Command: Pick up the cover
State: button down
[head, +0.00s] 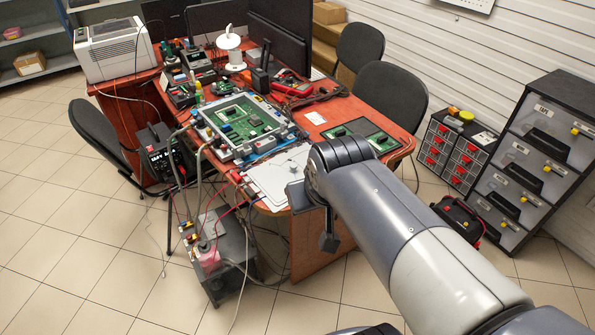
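A flat pale grey-white panel (272,182) lies on the near edge of the orange table, in front of a framed green circuit board (245,122). It looks like the cover, but I cannot be sure. My arm reaches in from the lower right. My gripper (316,216) is at its far end, just right of the panel and by the table's near edge. The arm's wrist hides part of the table there. Dark parts of my gripper show, but its fingers are too unclear to tell open from shut. I see nothing held in it.
Another dark-framed green board (362,135) lies right of the panel. Cables hang over the table's front to a dark box (222,255) on the floor. Chairs (392,92) stand behind and left (98,135). Drawer cabinets (535,160) stand right. The tiled floor at left is free.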

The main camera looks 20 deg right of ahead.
aim_at(273, 180)
jog(key=i+l+z, duration=0.6)
jog(key=i, duration=0.45)
